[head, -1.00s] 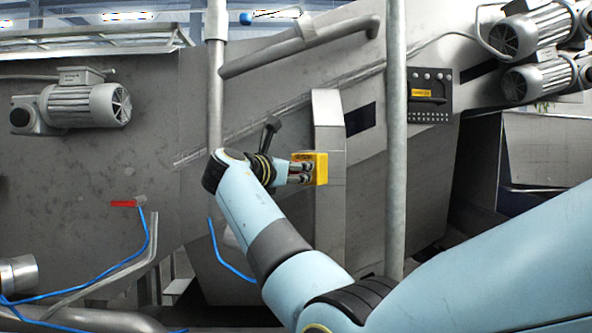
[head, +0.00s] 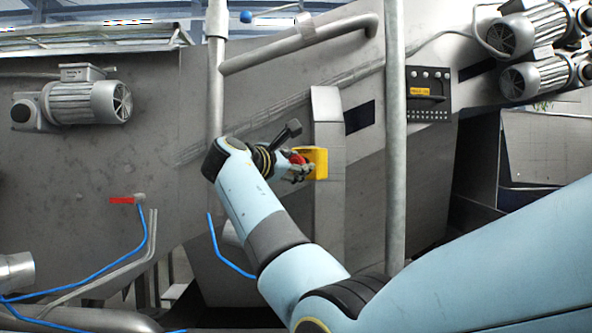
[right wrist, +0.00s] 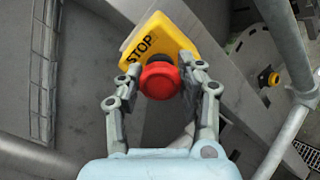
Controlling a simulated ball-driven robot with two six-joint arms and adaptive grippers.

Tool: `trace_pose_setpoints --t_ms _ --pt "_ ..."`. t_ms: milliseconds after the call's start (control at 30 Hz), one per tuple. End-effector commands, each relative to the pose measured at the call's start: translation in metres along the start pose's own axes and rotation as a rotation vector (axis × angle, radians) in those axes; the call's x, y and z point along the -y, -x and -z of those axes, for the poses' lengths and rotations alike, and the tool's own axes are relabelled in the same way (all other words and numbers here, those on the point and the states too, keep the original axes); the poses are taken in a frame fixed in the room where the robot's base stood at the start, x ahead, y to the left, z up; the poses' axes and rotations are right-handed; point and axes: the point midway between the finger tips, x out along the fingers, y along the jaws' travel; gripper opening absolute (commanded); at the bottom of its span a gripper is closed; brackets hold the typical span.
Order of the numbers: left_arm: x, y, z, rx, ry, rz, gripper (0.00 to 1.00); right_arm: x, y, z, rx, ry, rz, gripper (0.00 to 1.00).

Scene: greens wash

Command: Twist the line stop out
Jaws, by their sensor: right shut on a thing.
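The line stop is a yellow box (head: 317,163) on the side of a grey metal post. It reads STOP in the right wrist view (right wrist: 150,38), where a round red button (right wrist: 160,80) stands out from its face. My right gripper (head: 297,165) is at the box, shut on the red button. In the right wrist view its two fingers (right wrist: 158,82) lie on either side of the button, and the yellow box appears tilted. The red button also shows between the fingers in the head view. My left gripper is not in view.
A grey upright pipe (head: 396,140) stands right of the post. A black control panel (head: 429,94) is on the machine behind it. A red-handled valve (head: 122,201) with a blue hose is at the left.

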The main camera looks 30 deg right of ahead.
Motion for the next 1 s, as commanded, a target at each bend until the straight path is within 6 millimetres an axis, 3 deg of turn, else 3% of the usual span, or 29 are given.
trace_pose_setpoints --t_ms 300,767,800,933,1000 --pt "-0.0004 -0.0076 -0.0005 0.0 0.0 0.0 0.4 0.001 0.0002 0.0008 -0.001 -0.098 0.001 0.05" --pt "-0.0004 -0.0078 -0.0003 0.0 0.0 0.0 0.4 0.0009 0.0003 0.0007 -0.001 -0.109 0.002 0.05" --pt "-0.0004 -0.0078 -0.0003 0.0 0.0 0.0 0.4 0.0009 0.0003 0.0007 -0.001 -0.108 0.002 0.42" --pt "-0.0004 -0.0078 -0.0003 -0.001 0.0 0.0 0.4 0.0008 0.0002 0.0005 -0.001 -0.108 0.002 0.59" --pt "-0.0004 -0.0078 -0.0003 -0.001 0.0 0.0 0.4 0.0007 0.0002 0.0005 -0.001 -0.108 0.001 0.62"
